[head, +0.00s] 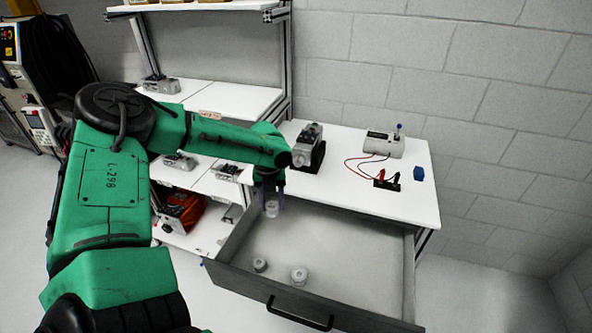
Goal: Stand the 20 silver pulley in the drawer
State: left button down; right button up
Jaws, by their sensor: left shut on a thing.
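My left gripper (270,206) points down above the back left part of the open drawer (222,246). It is shut on a small silver pulley (271,210), which hangs between its fingers. Two more silver pulleys are on the drawer floor, a smaller one (260,265) near the front left and a larger one (299,275) to its right. No number is readable on any pulley. The right gripper is not in view.
The drawer's dark front (300,303) has a black handle. The white table (395,200) above holds a servo device (308,148), a meter with leads (384,144) and a blue block (418,173). The drawer's right side is clear.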

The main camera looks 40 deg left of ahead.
pick_arm(q)
jog(key=shift+d, duration=0.25)
jog(key=w+d+b, duration=0.2)
jog(key=d+b, duration=0.2)
jog(key=d, duration=2.1)
jog(key=shift+w, duration=0.2)
